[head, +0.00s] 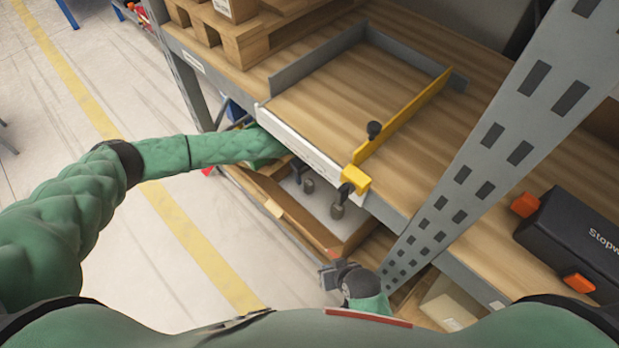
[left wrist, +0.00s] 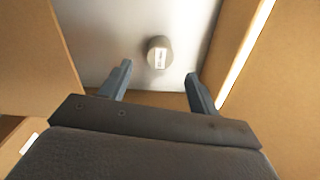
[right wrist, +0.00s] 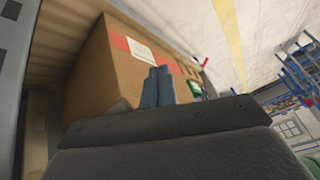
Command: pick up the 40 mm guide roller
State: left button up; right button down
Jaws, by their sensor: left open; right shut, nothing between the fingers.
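In the head view my left arm reaches under the shelf edge, which hides most of that hand. Two small greyish pieces show below the edge there; I cannot tell which is this roller. My right gripper (head: 331,274) is shut and empty, low near the upright; its fingers also show in the right wrist view (right wrist: 158,72).
A perforated upright (head: 490,150) stands to the right, beside a black case (head: 575,235). A cardboard box (right wrist: 110,70) with red tape is in front of my right gripper.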

aim_at(309, 182)
pick_arm(q)
jog(key=shift+s+d+f, duration=0.1)
jog(key=shift+f, duration=1.55)
jog(key=shift+s+d+f, duration=0.1)
jog(key=shift+f, duration=1.5)
jog(key=c, duration=1.1)
